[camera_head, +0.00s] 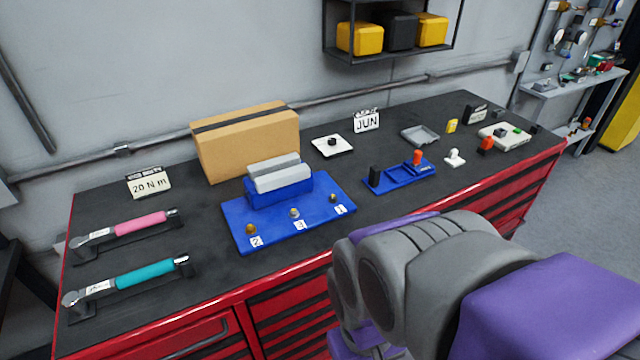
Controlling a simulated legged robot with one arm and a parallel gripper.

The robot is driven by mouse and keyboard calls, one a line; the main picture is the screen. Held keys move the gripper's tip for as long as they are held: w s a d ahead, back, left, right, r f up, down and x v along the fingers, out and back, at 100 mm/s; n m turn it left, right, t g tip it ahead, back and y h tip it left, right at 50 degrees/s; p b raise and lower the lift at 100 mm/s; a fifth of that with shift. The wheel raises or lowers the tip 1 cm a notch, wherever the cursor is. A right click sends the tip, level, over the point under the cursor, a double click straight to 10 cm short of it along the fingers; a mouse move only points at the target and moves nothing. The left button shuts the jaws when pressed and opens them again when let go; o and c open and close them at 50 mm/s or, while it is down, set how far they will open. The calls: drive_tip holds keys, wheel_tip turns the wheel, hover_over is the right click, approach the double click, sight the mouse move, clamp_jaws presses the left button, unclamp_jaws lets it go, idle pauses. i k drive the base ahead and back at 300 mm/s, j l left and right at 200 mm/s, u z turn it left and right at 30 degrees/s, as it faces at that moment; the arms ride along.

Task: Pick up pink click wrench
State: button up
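The pink click wrench (141,223) lies at the left end of the black workbench top (205,270). Its metal head points left and its pink grip lies to the right, on a dark holder. A teal click wrench (145,275) lies parallel to it, nearer the front edge. My purple and grey arm fills the lower right of the view, well to the right of both wrenches. My gripper's fingers do not show.
A "20 N m" sign (149,184) stands behind the pink wrench. A blue board (270,232) with numbered parts and a cardboard box (246,142) stand to its right. A blue tray (400,178) and small parts lie farther right. Red drawers (195,340) front the bench.

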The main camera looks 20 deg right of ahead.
sight(79, 245)
drive_tip(key=i+j+u, duration=0.1)
drive_tip(key=u, duration=0.4)
drive_tip(key=i+j+u, duration=0.1)
drive_tip(key=u, duration=0.35)
drive_tip(key=i+j+u, duration=0.15)
drive_tip(key=u, duration=0.35)
drive_tip(key=i+u, duration=0.1)
drive_tip(key=u, duration=0.4)
